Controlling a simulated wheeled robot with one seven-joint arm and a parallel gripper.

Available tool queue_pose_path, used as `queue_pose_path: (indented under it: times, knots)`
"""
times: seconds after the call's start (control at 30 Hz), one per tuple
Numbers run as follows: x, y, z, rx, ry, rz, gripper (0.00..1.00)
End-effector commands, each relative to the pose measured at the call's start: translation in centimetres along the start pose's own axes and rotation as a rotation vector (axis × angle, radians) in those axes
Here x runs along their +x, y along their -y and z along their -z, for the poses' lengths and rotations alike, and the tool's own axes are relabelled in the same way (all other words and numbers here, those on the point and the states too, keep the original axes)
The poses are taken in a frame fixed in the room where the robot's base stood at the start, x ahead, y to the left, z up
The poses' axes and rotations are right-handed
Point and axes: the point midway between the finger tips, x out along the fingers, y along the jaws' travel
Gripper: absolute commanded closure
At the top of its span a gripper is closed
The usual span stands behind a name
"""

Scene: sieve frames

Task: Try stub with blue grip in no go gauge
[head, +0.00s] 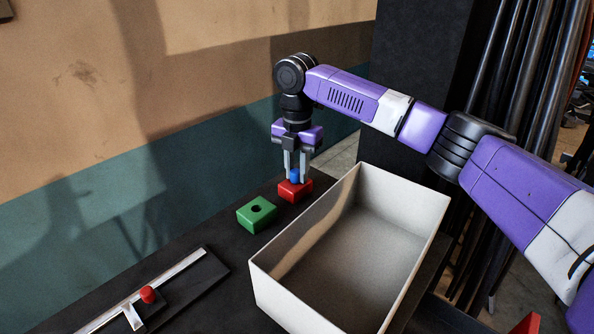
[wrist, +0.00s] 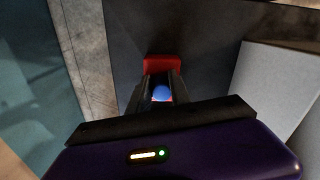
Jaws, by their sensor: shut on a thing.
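The stub's blue grip (head: 295,175) is between the fingers of my gripper (head: 297,176), which is shut on it. The blue grip also shows in the wrist view (wrist: 161,93). It is directly over a red block (head: 294,191), which is likely the no go gauge. The stub's lower part is hidden, so I cannot tell whether it is in the block or just above it. A green block (head: 257,215) with a dark round hole in its top sits to the left and nearer in the head view. The red block also shows in the wrist view (wrist: 162,64).
A large open white box (head: 351,277), seemingly empty, stands right of the blocks. At the lower left is a metal rail (head: 170,284) on a dark plate with a red knob (head: 147,294). A wall rises behind the dark table (head: 215,240).

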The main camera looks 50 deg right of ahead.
Motion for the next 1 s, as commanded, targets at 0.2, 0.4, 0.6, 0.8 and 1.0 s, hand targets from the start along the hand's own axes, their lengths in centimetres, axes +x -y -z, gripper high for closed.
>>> queue_pose_path:
  times: [0.2,0.4,0.6,0.8,1.0]
  knots:
    - [0.2,0.0,0.1,0.000,-0.002,0.003,1.00]
    - [0.2,0.1,0.1,0.000,-0.002,0.003,1.00]
    - [-0.8,0.0,0.1,0.000,-0.003,0.002,1.00]
    - [-1.8,0.0,0.1,0.000,-0.001,0.002,1.00]
    - [-2.6,0.0,0.1,0.000,-0.001,0.001,1.00]
